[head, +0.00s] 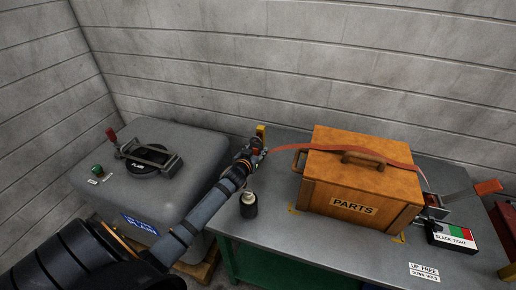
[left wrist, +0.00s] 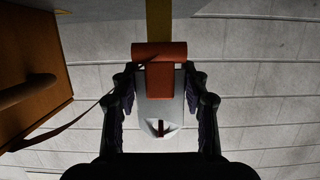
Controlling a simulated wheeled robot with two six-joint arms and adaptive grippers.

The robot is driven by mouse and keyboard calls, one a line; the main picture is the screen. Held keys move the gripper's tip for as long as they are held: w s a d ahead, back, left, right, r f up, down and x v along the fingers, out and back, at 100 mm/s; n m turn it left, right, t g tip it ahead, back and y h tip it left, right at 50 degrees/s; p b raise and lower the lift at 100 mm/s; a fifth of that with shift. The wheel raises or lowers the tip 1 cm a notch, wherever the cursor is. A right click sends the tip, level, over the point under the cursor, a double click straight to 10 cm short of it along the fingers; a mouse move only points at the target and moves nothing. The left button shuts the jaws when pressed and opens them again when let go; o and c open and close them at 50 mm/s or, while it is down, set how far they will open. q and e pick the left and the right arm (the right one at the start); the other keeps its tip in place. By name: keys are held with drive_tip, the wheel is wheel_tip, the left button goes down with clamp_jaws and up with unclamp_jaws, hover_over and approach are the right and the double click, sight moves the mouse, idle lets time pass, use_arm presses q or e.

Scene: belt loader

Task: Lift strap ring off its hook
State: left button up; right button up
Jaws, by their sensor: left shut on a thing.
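My left gripper (head: 257,150) is at the left end of the orange strap (head: 330,150), by a yellow post (head: 261,131) at the table's back left. In the left wrist view its fingers (left wrist: 161,95) are shut on the strap ring's pale grey piece (left wrist: 150,112), which has a pointed opening. A red-orange bar and block (left wrist: 160,75) lie against that piece, in front of the yellow post (left wrist: 159,18). The strap (left wrist: 65,124) runs from there to the left. The hook is hard to make out, and I cannot tell whether the ring is still around it. My right gripper is not in view.
The strap crosses a wooden PARTS box (head: 312,195) to a ratchet with an orange handle (head: 487,187). A dark bottle-like item (head: 248,205) stands below my left gripper. The table front (head: 310,245) is clear.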

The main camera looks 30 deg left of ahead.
use_arm(q)
drive_tip(key=shift+p+v, duration=0.7)
drive_tip(key=shift+v, duration=0.45)
drive_tip(key=shift+s+d+r+p, duration=0.1)
drive_tip(key=shift+s+d+p, duration=0.1)
drive_tip(key=shift+s, duration=0.6)
drive_tip(key=shift+s+d+f+p, duration=0.1)
drive_tip(key=shift+s+d+p, duration=0.1)
drive_tip(key=shift+s, duration=0.6)
drive_tip(key=shift+s+d+r+p, duration=0.1)
drive_tip(key=shift+s+d+p, duration=0.1)
drive_tip(key=shift+s, duration=0.6)
